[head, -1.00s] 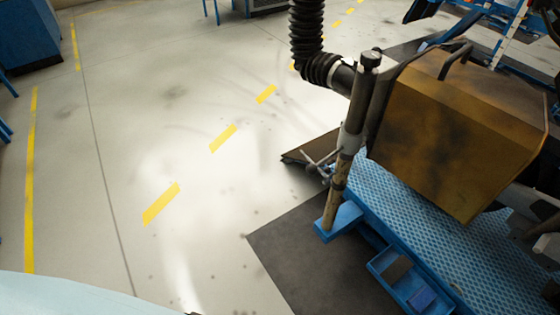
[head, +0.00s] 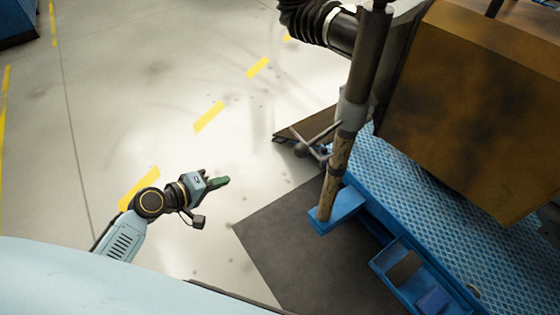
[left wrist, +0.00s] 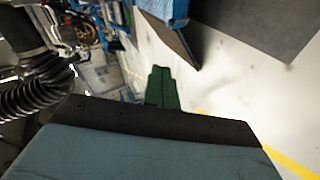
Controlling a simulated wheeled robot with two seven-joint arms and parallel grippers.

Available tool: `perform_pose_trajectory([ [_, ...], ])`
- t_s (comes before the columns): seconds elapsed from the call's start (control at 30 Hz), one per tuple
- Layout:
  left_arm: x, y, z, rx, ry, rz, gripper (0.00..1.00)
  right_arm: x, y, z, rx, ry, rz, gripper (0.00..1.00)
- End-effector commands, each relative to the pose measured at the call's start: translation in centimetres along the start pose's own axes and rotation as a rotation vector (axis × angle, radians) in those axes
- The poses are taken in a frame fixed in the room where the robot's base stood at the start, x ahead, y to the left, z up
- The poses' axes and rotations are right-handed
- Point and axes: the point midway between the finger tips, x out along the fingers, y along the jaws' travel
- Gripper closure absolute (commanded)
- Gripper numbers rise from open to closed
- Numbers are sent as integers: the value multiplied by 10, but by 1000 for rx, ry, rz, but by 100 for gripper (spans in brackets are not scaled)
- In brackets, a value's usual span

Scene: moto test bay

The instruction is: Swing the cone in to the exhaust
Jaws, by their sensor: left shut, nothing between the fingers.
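A black corrugated hose (head: 308,20) meets a dark pipe (head: 342,30) at the top of the head view. The pipe runs behind an upright post toward a large brown-gold box-like body (head: 470,100). I cannot tell for sure whether this body is the cone; no exhaust can be made out. My left gripper (head: 222,182), with green fingers, is shut and empty over the floor, left of the post and apart from it. In the left wrist view the green fingers (left wrist: 162,88) are together, and the hose (left wrist: 38,95) is at left. My right gripper is out of view.
A blue tray (head: 402,290) is fixed at the platform's side. A dark mat (head: 290,240) lies below.

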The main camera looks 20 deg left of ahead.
Motion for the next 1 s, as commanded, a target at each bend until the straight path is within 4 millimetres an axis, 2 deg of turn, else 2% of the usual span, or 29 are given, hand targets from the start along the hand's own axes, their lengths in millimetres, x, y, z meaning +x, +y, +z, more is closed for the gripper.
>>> perform_pose_trajectory([
  [0.03, -3, 27, -6, -16, -8, 102, 100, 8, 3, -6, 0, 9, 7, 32],
  [0.1, -16, 68, -11, -35, -35, 221, 100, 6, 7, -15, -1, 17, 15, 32],
  [0.2, -35, 112, -10, -49, -80, 350, 100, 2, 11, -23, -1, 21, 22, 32],
  [0.3, -49, 139, -6, -53, -117, 429, 100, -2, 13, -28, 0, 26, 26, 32],
  [0.43, -54, 155, -3, -55, -137, 469, 100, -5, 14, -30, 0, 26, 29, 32],
  [0.53, -46, 162, -2, -55, -138, 474, 100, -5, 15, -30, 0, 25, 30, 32],
  [0.97, 32, 202, 8, -56, -137, 474, 100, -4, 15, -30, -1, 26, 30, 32],
  [1.0, 33, 201, 16, -58, -139, 470, 100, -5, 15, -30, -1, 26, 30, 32],
])
